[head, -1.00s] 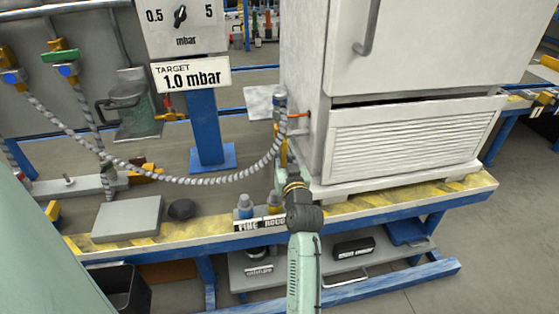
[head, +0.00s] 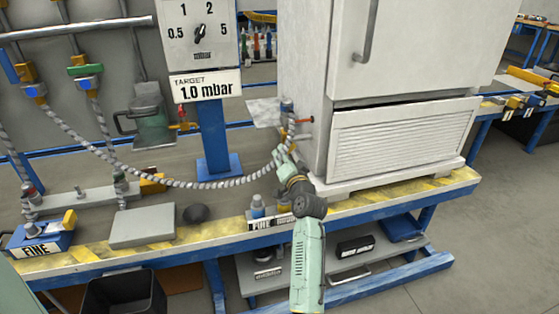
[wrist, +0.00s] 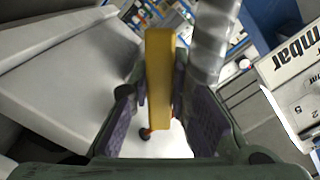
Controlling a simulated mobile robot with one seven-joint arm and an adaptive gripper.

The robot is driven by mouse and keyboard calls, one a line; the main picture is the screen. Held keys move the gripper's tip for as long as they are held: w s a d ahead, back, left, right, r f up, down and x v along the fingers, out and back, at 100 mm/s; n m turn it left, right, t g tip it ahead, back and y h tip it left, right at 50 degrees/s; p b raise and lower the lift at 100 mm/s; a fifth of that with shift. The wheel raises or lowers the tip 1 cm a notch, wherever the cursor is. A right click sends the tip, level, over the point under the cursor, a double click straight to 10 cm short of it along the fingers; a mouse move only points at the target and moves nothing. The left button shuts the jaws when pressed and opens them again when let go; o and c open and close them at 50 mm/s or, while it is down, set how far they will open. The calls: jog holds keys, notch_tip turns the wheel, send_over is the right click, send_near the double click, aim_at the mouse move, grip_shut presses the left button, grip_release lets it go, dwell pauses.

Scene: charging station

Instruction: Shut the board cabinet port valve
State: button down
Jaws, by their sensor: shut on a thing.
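The white cabinet (head: 400,130) stands on the right part of the bench. Its port (head: 303,120) is on the left side, with an orange-red part, and a grey braided hose (head: 205,184) runs to it. The valve's yellow lever (wrist: 160,75) is between my fingers in the wrist view, beside the hose (wrist: 212,45). My gripper (wrist: 160,118) is shut on this lever. In the head view my gripper (head: 284,160) is low beside the cabinet's left side, and it hides part of the valve there. The exact lever angle is hard to tell.
A gauge box (head: 198,40) above a "TARGET 1.0 mbar" sign (head: 206,86) stands on a blue post left of the cabinet. A grey plate (head: 142,227) and blue FINE block (head: 42,238) lie further left.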

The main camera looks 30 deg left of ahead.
jog(key=m+p, duration=0.1)
jog(key=r+m+p, duration=0.1)
jog(key=m+p, duration=0.1)
jog(key=shift+s+a+r+m, duration=0.25)
jog(key=shift+s+a+m, duration=0.05)
jog(key=shift+m, duration=0.1)
jog(key=m+p, duration=0.2)
jog(key=r+m+p, duration=0.1)
jog(key=m+p, duration=0.2)
jog(key=shift+s+a+r, duration=0.1)
jog(key=shift+s+r, duration=0.05)
jog(key=shift+r, duration=0.05)
jog(key=shift+m, duration=0.3)
jog(key=c, duration=1.5)
grip_release()
jog(key=v, duration=1.2)
